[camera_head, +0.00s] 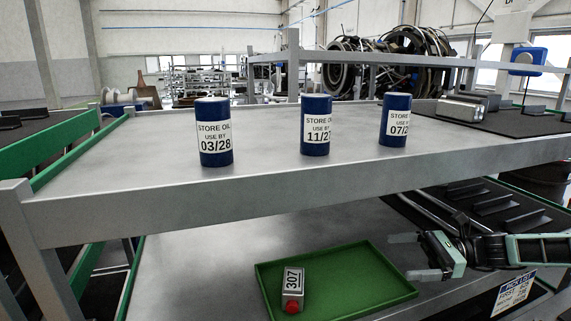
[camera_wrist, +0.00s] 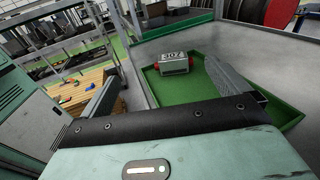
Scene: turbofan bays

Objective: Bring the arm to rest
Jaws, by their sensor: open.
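My gripper (camera_head: 410,257) is at the right in the head view, over the right end of a green tray on the lower shelf. Its two fingers are spread apart with nothing between them. In the wrist view my gripper (camera_wrist: 165,88) also shows open and empty. The arm reaches in from the right edge of the head view. The wrist view also shows the box (camera_wrist: 174,62) in the tray.
Three blue oil cans, dated 03/28 (camera_head: 214,132), 11/27 (camera_head: 316,125) and 07/2-something (camera_head: 395,120), stand on the upper shelf (camera_head: 110,180). The shelf's front edge lies above my gripper. A pick list sign (camera_head: 513,293) is at the lower right. A wooden pallet (camera_wrist: 88,95) shows in the wrist view.

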